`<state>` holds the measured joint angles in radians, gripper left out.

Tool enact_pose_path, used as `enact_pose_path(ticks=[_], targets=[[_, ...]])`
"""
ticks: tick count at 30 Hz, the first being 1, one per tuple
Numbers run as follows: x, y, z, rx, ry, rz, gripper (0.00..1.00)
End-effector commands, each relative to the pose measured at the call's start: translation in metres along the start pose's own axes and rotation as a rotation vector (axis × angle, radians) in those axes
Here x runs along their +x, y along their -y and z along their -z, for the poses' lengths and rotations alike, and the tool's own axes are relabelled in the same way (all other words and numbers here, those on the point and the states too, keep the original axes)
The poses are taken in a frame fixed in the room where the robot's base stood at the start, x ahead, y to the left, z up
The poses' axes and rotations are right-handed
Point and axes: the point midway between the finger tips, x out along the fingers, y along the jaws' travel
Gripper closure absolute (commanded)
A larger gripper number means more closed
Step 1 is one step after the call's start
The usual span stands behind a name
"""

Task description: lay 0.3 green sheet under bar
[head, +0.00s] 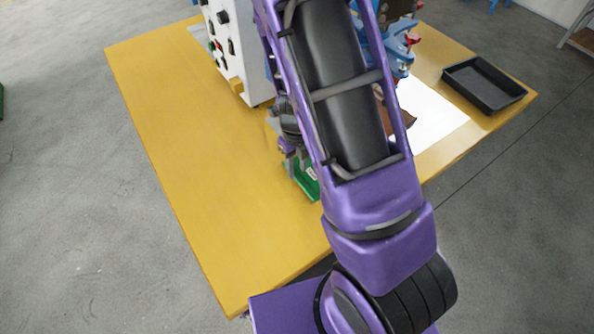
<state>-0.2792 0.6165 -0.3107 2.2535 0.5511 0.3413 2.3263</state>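A small green piece (311,189) with a pale label shows at the middle of the yellow table, partly behind my purple arm. It may be the green sheet or its holder; I cannot tell which. My gripper (294,167) points down right at this green piece. Its fingertips are mostly hidden, so I cannot tell whether it is open or shut on anything. A blue device with red knobs (402,48) stands at the back, partly behind my arm. No bar can be clearly made out.
A white machine box with dark knobs (236,50) stands at the back of the yellow table (190,150). A white mat (432,115) with a brown item (407,118) lies right of my arm. A black tray (484,84) sits at the right corner. The table's left side is clear.

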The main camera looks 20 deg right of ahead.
Motion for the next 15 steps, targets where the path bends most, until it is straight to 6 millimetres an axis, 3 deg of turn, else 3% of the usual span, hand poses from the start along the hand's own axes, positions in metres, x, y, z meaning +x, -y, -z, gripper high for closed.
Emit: enact_pose_path(ticks=[1,7,15], targets=[[-0.018,-0.001,-0.001,-0.003,0.004,0.001,0.66],[-0.055,-0.001,-0.001,-0.004,0.004,0.0,0.66],[-0.079,0.0,0.0,-0.001,0.001,0.0,0.66]])
